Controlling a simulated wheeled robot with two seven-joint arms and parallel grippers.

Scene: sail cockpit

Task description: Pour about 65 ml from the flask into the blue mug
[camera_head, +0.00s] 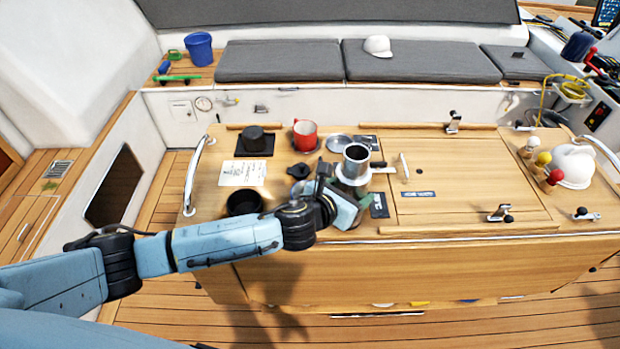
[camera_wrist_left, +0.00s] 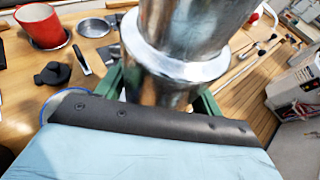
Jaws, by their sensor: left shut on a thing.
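The steel flask (camera_head: 356,158) is upright with its dark open mouth facing up, over the middle of the table. In the left wrist view the flask (camera_wrist_left: 178,68) fills the upper middle, between green fingers. My left gripper (camera_head: 345,192) is shut on the flask's lower body. I cannot tell whether its base touches the table. A blue curved rim (camera_wrist_left: 47,108) shows at the lower left of the wrist view, mostly hidden behind my gripper; it may be the blue mug. I cannot make out a blue mug on the table in the head view. My right gripper is out of view.
A red mug (camera_head: 305,136), black lid (camera_head: 298,172), metal dish (camera_head: 337,143) and two dark vessels, one behind (camera_head: 254,138) and one in front (camera_head: 243,203), stand around the left half. Coloured-knob levers (camera_head: 543,158) and a white dome (camera_head: 575,166) are at the right.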

